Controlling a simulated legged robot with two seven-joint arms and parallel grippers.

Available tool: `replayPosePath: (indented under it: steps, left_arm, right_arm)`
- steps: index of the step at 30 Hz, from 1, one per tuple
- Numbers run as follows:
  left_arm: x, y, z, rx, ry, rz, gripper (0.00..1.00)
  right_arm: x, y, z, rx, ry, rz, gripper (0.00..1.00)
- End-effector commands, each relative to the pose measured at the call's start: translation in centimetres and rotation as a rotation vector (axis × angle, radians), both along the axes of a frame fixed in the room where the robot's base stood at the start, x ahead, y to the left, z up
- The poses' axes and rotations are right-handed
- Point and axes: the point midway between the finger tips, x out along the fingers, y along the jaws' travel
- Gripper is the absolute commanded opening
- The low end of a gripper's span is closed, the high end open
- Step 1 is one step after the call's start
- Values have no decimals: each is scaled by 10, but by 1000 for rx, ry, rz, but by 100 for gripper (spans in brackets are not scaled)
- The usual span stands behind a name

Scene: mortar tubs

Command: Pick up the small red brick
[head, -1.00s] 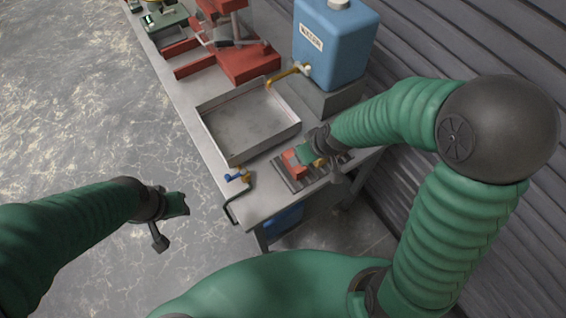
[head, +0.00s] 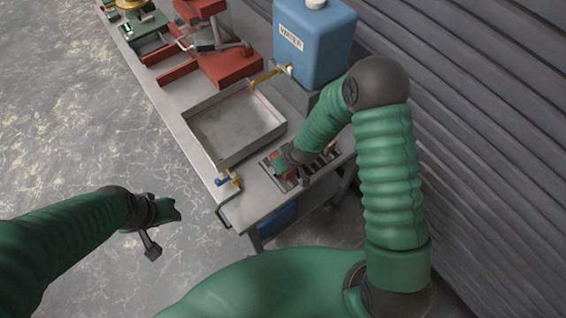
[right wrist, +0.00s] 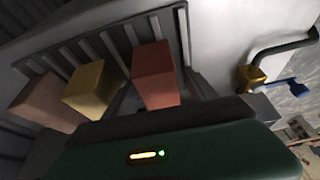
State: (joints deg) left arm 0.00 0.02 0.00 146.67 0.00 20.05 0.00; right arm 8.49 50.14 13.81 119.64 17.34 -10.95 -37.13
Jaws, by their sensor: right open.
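The small red brick (right wrist: 154,75) sits on a slatted rack (right wrist: 190,50) in the right wrist view, at the right end of a row. A yellow brick (right wrist: 88,88) and a pinkish brick (right wrist: 42,100) lie to its left, with a gap between red and yellow. My right gripper (head: 281,163) is open, down over the rack at the near end of the bench. In the head view it hides most of the red brick (head: 289,174). I cannot tell whether it touches it.
A shallow metal tray (head: 192,140) lies just beyond the rack. A blue water container (head: 318,50) with a brass tap (head: 266,75) stands behind. A blue-handled valve (head: 228,180) sits at the bench's near left edge. A corrugated wall (head: 480,110) bounds the right.

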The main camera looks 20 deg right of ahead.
Motion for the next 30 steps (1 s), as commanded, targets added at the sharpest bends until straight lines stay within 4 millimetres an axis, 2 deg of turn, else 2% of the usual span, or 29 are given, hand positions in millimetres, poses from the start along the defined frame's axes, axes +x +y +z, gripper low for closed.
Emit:
replayPosePath:
  steps: [2, 16, 30]
  left_arm:
    - [0, 0, -1, 0, 0, 0, 40]
    - [0, 0, 0, 0, 0, 0, 40]
    - [0, 0, -1, 0, 0, 0, 40]
  right_arm:
    - [0, 0, 0, 0, 0, 0, 63]
    - [0, 0, 0, 0, 0, 0, 1]
    - [0, 0, 3, -1, -2, 1, 0]
